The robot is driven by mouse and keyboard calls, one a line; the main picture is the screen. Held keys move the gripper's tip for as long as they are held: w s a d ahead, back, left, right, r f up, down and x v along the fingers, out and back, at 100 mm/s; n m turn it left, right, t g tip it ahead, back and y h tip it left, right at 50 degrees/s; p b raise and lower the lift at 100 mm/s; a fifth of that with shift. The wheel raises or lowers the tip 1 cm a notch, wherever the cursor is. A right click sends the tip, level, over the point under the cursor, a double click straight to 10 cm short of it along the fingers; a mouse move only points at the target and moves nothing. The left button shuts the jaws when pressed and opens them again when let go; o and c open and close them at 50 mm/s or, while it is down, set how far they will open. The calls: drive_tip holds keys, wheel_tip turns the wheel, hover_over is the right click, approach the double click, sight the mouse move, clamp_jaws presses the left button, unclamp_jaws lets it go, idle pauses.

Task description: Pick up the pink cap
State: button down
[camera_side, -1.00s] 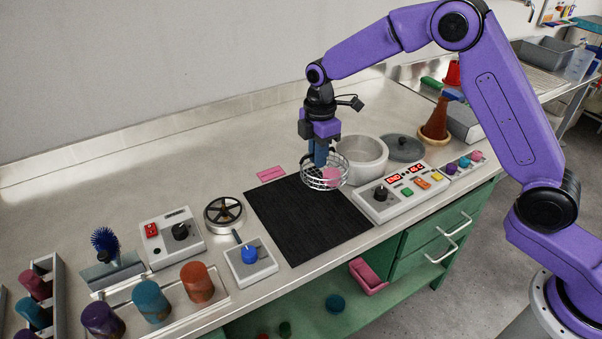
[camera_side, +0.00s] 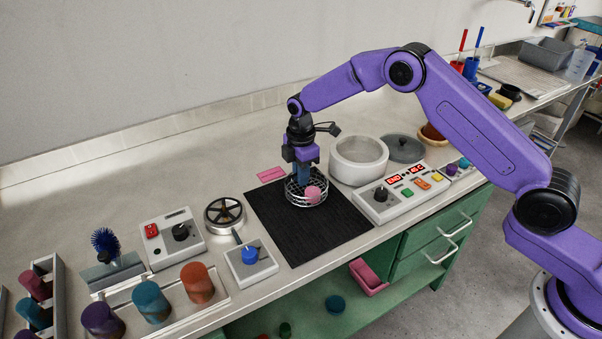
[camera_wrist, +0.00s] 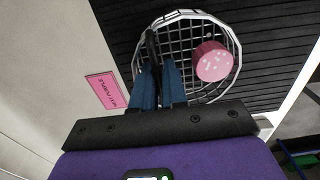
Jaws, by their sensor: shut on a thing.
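My gripper (camera_side: 303,176), with blue fingers, is shut on the dark handle at the side of a wire basket (camera_side: 292,197). In the wrist view the fingers (camera_wrist: 161,85) close on the handle at the edge of the basket (camera_wrist: 170,22). A round pink piece with pale specks (camera_wrist: 213,61) lies inside the basket; it also shows in the side view (camera_side: 313,194). The basket is low over the black mat (camera_side: 320,232), or on it; I cannot tell which. A small rack at the right holds a purple and a teal cap (camera_side: 464,163); my arm covers its far end.
An open white pot (camera_side: 358,172) stands behind right, its grey lid (camera_side: 404,148) beside it. A control panel with red displays (camera_side: 401,194) lies right of the mat. A pink label (camera_side: 271,174) lies to the left. The mat's front part is clear.

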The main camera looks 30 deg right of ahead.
drive_tip(key=shift+f, duration=0.15)
drive_tip(key=c, duration=1.2)
unclamp_jaws()
drive_tip(key=shift+o, duration=0.2)
wheel_tip(320, 180, up, 17)
drive_tip(key=shift+d+r, duration=0.15)
drive_tip(key=shift+r, duration=0.05)
